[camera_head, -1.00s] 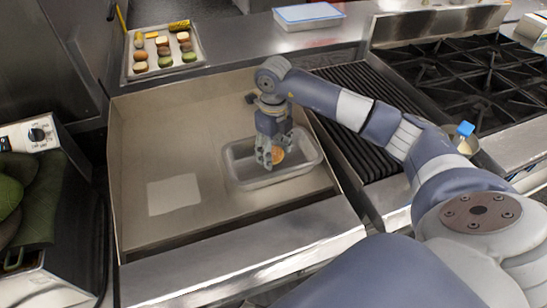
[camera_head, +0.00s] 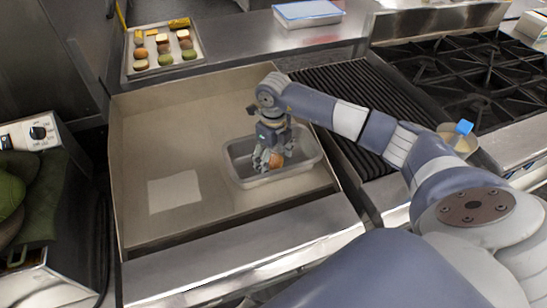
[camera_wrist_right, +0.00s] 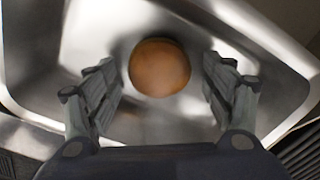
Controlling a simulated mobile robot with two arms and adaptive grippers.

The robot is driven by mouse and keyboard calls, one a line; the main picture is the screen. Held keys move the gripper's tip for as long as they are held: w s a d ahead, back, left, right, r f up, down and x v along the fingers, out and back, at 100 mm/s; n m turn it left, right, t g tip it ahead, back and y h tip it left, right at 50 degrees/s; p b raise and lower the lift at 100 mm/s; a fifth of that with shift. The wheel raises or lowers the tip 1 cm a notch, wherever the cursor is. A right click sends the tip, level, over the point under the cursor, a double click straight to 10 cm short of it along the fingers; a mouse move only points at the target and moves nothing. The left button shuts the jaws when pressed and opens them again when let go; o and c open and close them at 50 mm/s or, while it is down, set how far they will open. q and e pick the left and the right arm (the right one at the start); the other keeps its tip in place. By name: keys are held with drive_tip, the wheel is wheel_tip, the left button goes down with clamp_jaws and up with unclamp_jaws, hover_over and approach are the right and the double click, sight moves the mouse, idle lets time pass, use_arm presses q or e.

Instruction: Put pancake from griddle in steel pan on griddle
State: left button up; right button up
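The steel pan (camera_head: 310,167) is a rectangular metal tray on the right part of the flat griddle (camera_head: 218,226). The pancake (camera_head: 276,160) is a small round orange-brown disc within the pan's outline. My right gripper (camera_head: 268,161) reaches down into the pan over it. In the right wrist view the gripper (camera_wrist_right: 164,95) is open, and the pancake (camera_wrist_right: 159,67) lies between its fingers with a gap on each side, against the pan's metal inside (camera_wrist_right: 150,128). The fingers hide part of the pancake in the head view. My left gripper is not in view.
A tray with several macarons (camera_head: 165,50) stands at the back left. A ribbed grill (camera_head: 352,90) and burner grates (camera_head: 450,75) lie to the right. A pale square patch (camera_head: 174,192) marks the griddle's left. The griddle's left half is clear.

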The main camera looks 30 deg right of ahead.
sight(273, 160)
drive_tip(key=shift+r, duration=0.3)
wheel_tip(273, 160, up, 12)
drive_tip(key=b, duration=0.2)
drive_tip(key=shift+b, duration=0.4)
drive_tip(key=shift+f, duration=0.15)
